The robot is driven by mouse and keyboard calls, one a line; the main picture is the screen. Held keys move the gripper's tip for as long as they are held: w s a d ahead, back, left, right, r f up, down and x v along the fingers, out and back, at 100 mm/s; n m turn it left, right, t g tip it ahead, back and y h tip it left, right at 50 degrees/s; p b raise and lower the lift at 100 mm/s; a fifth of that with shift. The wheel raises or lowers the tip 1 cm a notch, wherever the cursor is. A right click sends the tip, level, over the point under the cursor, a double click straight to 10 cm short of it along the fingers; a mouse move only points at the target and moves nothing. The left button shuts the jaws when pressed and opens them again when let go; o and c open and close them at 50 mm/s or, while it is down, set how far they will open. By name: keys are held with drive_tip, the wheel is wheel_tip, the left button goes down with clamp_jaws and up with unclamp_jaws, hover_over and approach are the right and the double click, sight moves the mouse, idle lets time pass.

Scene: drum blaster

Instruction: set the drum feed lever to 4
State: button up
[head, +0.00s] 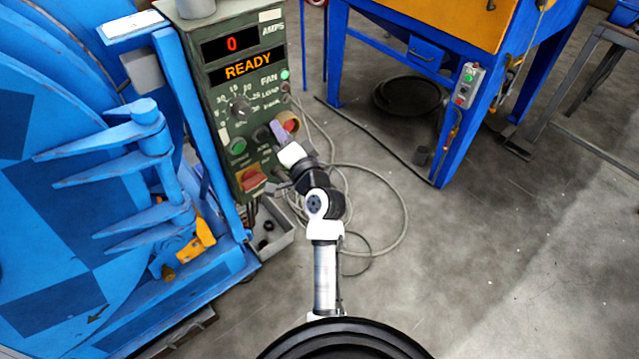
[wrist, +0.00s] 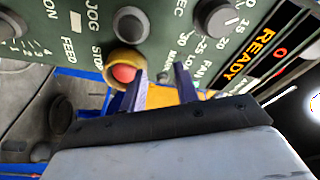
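The green control panel (head: 225,100) stands at left centre in the head view. My gripper (head: 276,131) is at its right side, near the red stop button in a yellow ring (head: 290,123). In the wrist view, my gripper's two dark fingers (wrist: 160,92) are apart with nothing between them. The red stop button (wrist: 124,73) is just beyond the left finger. A FEED label (wrist: 68,50) and small numbers show at upper left. A dark rounded knob (wrist: 61,114) stands out below that label. I cannot tell for sure whether it is the feed lever, or its setting.
The panel displays show 0 and READY (head: 247,67). A red switch (head: 252,179) is low on the panel. The blue drum machine (head: 60,200) fills the left. A blue-legged machine (head: 440,70) stands behind.

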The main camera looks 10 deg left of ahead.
drive_tip(key=s+d+f+m+h, duration=0.1)
drive_tip(key=s+d+f+m, duration=0.15)
drive_tip(key=f+m, duration=0.4)
drive_tip(key=s+d+f+m, duration=0.1)
drive_tip(key=d+f+m, duration=0.25)
drive_tip(key=f, duration=0.55)
drive_tip(key=s+d+f+m+h, duration=0.1)
drive_tip(key=s+d+f+m, duration=0.1)
drive_tip(key=f+m, duration=0.5)
drive_tip(key=shift+n, duration=0.6)
drive_tip(key=x, duration=0.9)
drive_tip(key=f+x, duration=0.1)
drive_tip(key=x, duration=0.3)
drive_tip(key=shift+w+a+f, duration=0.1)
drive_tip(key=shift+w, duration=0.2)
clamp_jaws()
